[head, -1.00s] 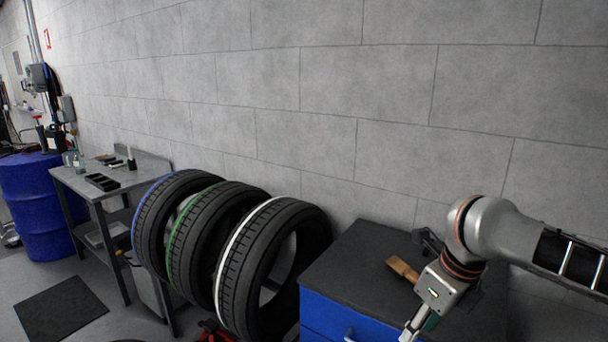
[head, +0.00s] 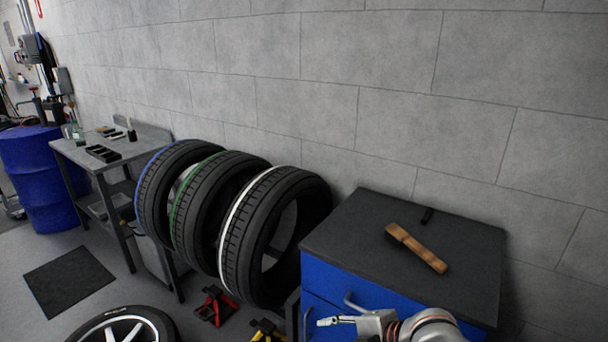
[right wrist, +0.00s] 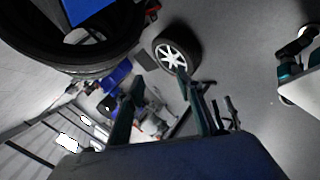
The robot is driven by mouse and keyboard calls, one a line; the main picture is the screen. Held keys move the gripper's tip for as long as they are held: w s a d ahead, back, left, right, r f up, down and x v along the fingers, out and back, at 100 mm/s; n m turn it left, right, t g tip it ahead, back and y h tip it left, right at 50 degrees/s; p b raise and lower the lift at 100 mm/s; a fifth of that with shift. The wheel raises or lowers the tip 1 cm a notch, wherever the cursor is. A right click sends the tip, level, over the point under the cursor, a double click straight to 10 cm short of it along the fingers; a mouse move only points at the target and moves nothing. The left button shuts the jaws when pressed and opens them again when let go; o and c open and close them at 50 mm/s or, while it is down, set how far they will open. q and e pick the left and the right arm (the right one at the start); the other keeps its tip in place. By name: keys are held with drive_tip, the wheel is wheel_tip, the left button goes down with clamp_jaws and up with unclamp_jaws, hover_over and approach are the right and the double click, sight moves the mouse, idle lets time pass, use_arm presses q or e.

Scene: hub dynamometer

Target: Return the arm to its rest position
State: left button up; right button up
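My right arm (head: 430,328) shows at the bottom of the head view, in front of the blue cabinet. Its gripper (head: 336,321) points left, low beside the cabinet's drawer front. In the right wrist view the two dark fingers of the right gripper (right wrist: 160,105) stand apart with nothing between them, so it is open and empty. My left gripper is outside the head view. At the right edge of the right wrist view there is a jointed grey and teal part (right wrist: 288,70) that looks like my left arm's end; its fingers are not clear.
Red (head: 214,306) and yellow (head: 266,332) stands and a wheel (head: 122,326) are on the floor.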

drive_tip(key=s+d+f+m+t+h, duration=0.4)
drive_tip(key=s+d+f+m+h, duration=0.1)
drive_tip(key=s+d+f+m, duration=1.1)
wheel_tip(320, 180, down, 4)
drive_tip(key=s+m, duration=0.1)
drive_tip(key=m, duration=0.2)
drive_tip(key=shift+s+r+h, duration=0.2)
drive_tip(key=shift+s+h, duration=0.1)
drive_tip(key=shift+h, duration=0.1)
